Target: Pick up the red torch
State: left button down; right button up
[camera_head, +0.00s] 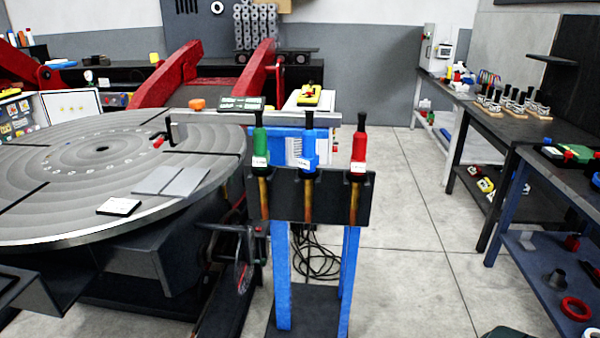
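The red torch (358,147) stands upright in the right slot of a dark holder plate (335,208) on a blue-legged stand. It has a black top, a white label, and a brass-coloured lower tube that hangs in front of the plate. A blue torch (309,145) is in the middle slot and a green torch (260,145) in the left slot. Neither of my grippers is in view, and nothing touches the red torch.
A large round positioner table (60,215) fills the left, with grey plates (170,181) and a clamp on it. Cables (316,262) hang behind the stand. Benches with tools (480,110) line the right. The floor (415,240) between stand and benches is clear.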

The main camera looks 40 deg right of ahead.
aim_at(358, 174)
jog(key=z, duration=1.6)
